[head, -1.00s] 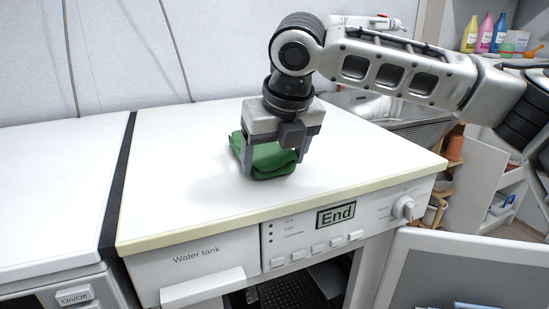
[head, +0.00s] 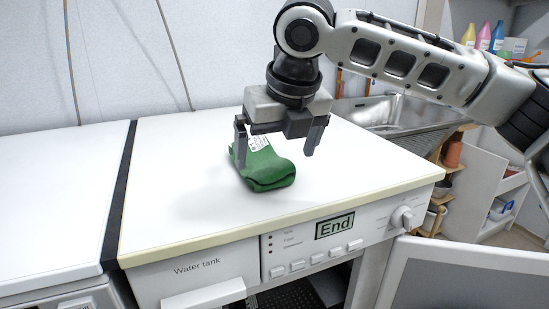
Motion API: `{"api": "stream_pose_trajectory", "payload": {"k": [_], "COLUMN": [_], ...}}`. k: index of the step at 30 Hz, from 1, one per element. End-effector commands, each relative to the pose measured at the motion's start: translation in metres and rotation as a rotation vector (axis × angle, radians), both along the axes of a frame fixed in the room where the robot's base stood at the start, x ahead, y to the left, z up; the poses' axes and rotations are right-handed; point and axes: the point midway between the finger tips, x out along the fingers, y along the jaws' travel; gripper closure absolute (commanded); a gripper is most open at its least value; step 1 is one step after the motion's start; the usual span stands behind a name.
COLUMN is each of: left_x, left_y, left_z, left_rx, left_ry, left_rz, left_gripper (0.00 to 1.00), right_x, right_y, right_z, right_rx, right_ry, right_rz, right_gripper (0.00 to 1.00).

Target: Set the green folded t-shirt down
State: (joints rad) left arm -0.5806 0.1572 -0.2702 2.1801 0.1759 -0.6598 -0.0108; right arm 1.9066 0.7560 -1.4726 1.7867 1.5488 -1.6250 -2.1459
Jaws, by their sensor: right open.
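The green folded t-shirt (head: 268,171) lies on the white top of the machine (head: 200,200), a little left of the top's middle. A white label shows on its far part. My right gripper (head: 276,159) is open above the shirt, its fingers pointing down. The left finger is in front of or beside the shirt's left edge, and the right finger stands clear to the right of the shirt. The gripper holds nothing. My left gripper is not in view.
A steel sink basin (head: 400,108) is behind on the right. Another white machine top (head: 60,190) is at the left, beyond a dark gap. The machine's door (head: 465,275) hangs open at the lower right. The white top around the shirt is clear.

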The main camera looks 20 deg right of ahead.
Motion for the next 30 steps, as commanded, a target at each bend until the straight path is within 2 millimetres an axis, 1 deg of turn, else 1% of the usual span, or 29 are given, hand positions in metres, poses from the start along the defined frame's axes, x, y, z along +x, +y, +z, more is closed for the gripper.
{"api": "stream_pose_trajectory", "payload": {"k": [1,3,6,9,12,16,28,30], "left_x": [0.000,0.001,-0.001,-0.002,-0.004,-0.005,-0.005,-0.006], "left_y": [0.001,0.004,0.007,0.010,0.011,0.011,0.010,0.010], "left_z": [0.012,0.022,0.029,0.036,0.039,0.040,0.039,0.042], "left_rx": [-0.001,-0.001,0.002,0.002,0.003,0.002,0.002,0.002], "left_ry": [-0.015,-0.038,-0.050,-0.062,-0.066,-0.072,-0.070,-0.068], "left_rz": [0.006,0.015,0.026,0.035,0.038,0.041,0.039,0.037], "left_gripper": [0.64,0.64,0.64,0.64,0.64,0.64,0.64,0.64], "right_x": [-0.005,-0.010,-0.018,-0.023,-0.027,-0.030,-0.030,-0.030], "right_y": [0.000,0.000,0.000,-0.001,-0.001,-0.001,-0.001,-0.001], "right_z": [0.016,0.030,0.047,0.060,0.068,0.072,0.071,0.074], "right_rx": [0.001,0.000,0.001,0.001,-0.001,0.000,0.000,0.000], "right_ry": [-0.002,-0.003,-0.002,-0.002,0.000,0.000,0.000,0.000], "right_rz": [0.000,-0.001,-0.001,-0.001,-0.001,0.000,0.000,-0.001], "right_gripper": [0.02,0.02,0.02,0.02,0.02,0.02,0.02,0.02]}}
